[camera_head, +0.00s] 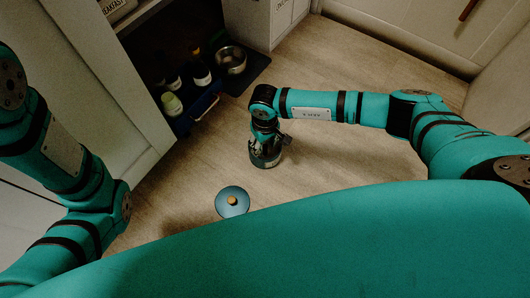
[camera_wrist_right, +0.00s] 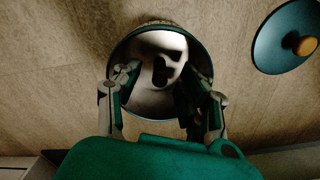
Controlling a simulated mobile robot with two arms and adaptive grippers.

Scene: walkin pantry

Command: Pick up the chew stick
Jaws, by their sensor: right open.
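An open round canister (camera_head: 265,160) with a teal rim stands on the floor below my right gripper (camera_head: 268,138). In the right wrist view the canister (camera_wrist_right: 203,52) has a pale, shiny inside. My right gripper (camera_wrist_right: 160,72) is open there, its two fingers spread over opposite sides of the canister's mouth. A small dark shape (camera_wrist_right: 161,70) shows inside between the fingers; I cannot tell for sure whether it is the chew stick or a shadow or reflection. My left arm shows at the left of the head view, but its gripper is out of sight.
A round teal lid (camera_head: 232,203) with a wooden knob lies on the floor near the canister. A low shelf area holds bottles (camera_head: 199,70), a blue tray (camera_head: 199,108) and a metal bowl (camera_head: 231,59) on a dark mat. The wooden floor on the right is clear.

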